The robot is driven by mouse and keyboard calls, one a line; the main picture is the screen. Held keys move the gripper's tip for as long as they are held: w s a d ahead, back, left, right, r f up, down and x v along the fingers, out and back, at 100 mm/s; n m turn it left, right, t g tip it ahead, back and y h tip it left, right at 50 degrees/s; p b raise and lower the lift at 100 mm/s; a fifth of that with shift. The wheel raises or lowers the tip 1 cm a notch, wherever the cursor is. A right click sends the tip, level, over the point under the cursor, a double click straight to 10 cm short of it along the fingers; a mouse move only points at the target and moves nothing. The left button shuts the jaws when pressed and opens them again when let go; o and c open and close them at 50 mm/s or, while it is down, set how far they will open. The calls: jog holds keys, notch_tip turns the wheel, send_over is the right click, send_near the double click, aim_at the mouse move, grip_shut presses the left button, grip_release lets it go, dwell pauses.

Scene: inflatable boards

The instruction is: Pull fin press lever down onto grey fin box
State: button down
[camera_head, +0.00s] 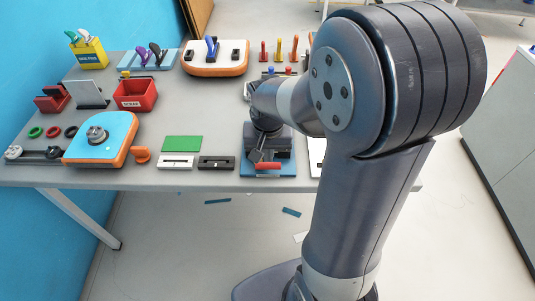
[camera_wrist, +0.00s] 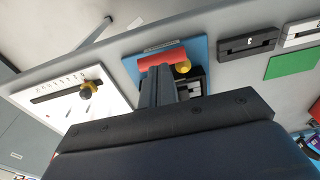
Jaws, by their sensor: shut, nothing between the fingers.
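The fin press has a blue base (camera_head: 258,174) and a red lever bar (camera_head: 268,166) at the table's front edge, in the head view. In the wrist view the red lever bar (camera_wrist: 161,59) lies across the blue base (camera_wrist: 134,68), with a yellow knob (camera_wrist: 183,67) beside it. My gripper (camera_head: 262,155) is over the press; its shut, empty fingers (camera_wrist: 159,75) reach to the red bar in the wrist view. I cannot tell whether they touch it. My arm hides much of the press, and I cannot make out a grey fin box.
A white box (camera_head: 176,162), a black box (camera_head: 216,163) and a green pad (camera_head: 182,143) lie left of the press. A blue and orange board (camera_head: 103,130) lies further left. A white panel (camera_wrist: 66,98) with a yellow-black knob is on the press's other side.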

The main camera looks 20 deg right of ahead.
aim_at(268, 165)
notch_tip(268, 165, up, 10)
jog(key=s, duration=0.2)
jog(key=shift+a+r+b, duration=0.15)
jog(key=shift+a+b, duration=0.15)
jog(key=shift+b, duration=0.15)
jog(key=f, duration=0.4)
jog(key=w+f+b, duration=0.1)
jog(key=f, duration=0.3)
jog(key=w+f+b, duration=0.1)
jog(key=f, duration=0.3)
jog(key=shift+w+d+f, duration=0.2)
jog(key=shift+d+f, duration=0.15)
jog(key=shift+f, duration=0.05)
jog(key=shift+w+f+b, duration=0.15)
jog(key=shift+f+b, duration=0.4)
jog(key=shift+w+d+r+p, duration=0.1)
jog(key=shift+r+p, duration=0.25)
